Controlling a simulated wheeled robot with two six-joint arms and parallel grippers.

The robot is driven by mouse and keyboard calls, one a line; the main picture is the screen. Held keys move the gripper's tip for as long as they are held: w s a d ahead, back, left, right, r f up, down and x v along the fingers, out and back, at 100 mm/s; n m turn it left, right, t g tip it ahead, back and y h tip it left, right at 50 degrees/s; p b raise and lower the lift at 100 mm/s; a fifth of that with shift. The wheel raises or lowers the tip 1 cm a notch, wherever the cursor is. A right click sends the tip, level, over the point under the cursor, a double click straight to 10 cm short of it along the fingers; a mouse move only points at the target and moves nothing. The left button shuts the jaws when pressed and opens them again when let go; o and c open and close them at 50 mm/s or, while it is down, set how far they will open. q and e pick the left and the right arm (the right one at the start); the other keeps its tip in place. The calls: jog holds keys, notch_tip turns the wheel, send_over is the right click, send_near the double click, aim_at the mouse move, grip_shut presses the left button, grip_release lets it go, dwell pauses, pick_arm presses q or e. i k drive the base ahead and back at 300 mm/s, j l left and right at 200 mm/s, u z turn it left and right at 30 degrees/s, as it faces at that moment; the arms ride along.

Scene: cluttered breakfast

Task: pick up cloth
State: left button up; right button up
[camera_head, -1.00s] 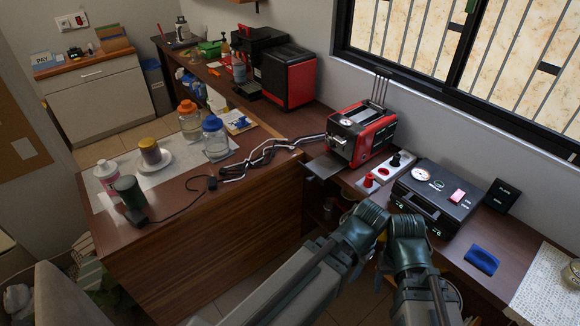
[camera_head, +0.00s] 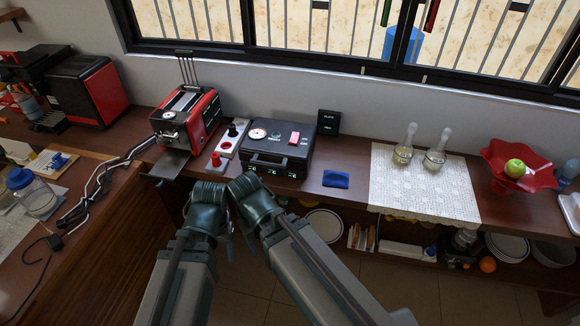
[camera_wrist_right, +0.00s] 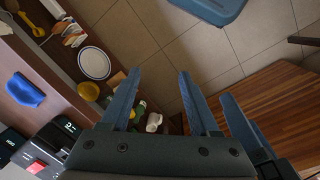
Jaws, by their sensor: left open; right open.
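The cloth (camera_head: 336,179) is a small folded blue piece lying flat on the brown counter, right of the black case, in the head view. It also shows at the left edge of the right wrist view (camera_wrist_right: 26,90). My left gripper (camera_head: 206,196) and my right gripper (camera_head: 243,186) are side by side in front of the counter, left of the cloth and apart from it. The right wrist view shows the right gripper (camera_wrist_right: 160,95) open and empty, with the cloth off to its left. The left fingertips are hard to make out in the head view.
The black case (camera_head: 277,148) stands just left of the cloth, with the red toaster (camera_head: 187,118) beyond it. A white lace mat (camera_head: 425,196) with two glass bottles lies to the right. A red bowl (camera_head: 515,166) holds a green apple. Shelves below hold plates.

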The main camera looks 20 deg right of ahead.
aim_at(336, 179)
jog(key=i+l, duration=0.1)
jog(key=l, duration=0.35)
jog(key=i+l+u, duration=0.1)
jog(key=l, duration=0.4)
jog(key=i+l, duration=0.15)
jog(key=l, duration=0.3)
jog(key=u, duration=0.05)
